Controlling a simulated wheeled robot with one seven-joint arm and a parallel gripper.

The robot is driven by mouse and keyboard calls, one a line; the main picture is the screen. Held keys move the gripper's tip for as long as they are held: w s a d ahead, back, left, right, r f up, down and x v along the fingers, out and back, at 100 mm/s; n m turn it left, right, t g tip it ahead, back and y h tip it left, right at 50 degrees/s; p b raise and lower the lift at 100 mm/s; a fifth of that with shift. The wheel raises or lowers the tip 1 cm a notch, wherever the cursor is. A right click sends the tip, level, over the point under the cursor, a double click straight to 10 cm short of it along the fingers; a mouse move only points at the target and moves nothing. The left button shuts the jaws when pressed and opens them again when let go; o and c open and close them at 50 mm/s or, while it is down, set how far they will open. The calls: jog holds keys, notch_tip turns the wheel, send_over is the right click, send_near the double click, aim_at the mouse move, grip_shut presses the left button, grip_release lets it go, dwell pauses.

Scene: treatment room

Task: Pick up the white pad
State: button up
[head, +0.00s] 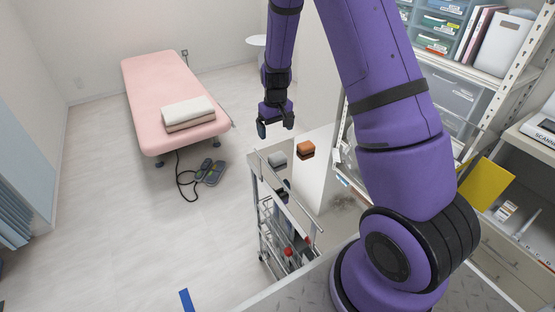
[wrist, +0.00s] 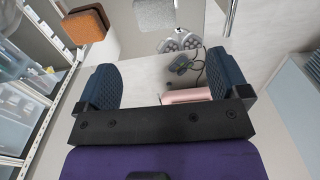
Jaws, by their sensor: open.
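In the wrist view the pad (wrist: 155,14) shows at the top edge, partly cut off, beyond the fingertips. My gripper (head: 275,127) hangs above the far end of the cart, higher than the pad and apart from it. Its two dark blue fingers (wrist: 162,82) are spread wide with nothing between them.
An orange and dark brown block (head: 305,149) sits right of the pad. Shelves (head: 470,65) stand close on the right. A pink bed (head: 165,85) with folded towels (head: 188,112) and a foot pedal (head: 210,172) are at the left.

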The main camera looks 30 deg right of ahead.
aim_at(277, 155)
jog(key=f, duration=1.2)
jog(key=shift+d, duration=0.3)
jog(key=c, duration=1.1)
jog(key=shift+o, duration=0.2)
notch_tip(277, 155, up, 10)
jog(key=shift+o, duration=1.1)
jog(key=shift+c, duration=0.5)
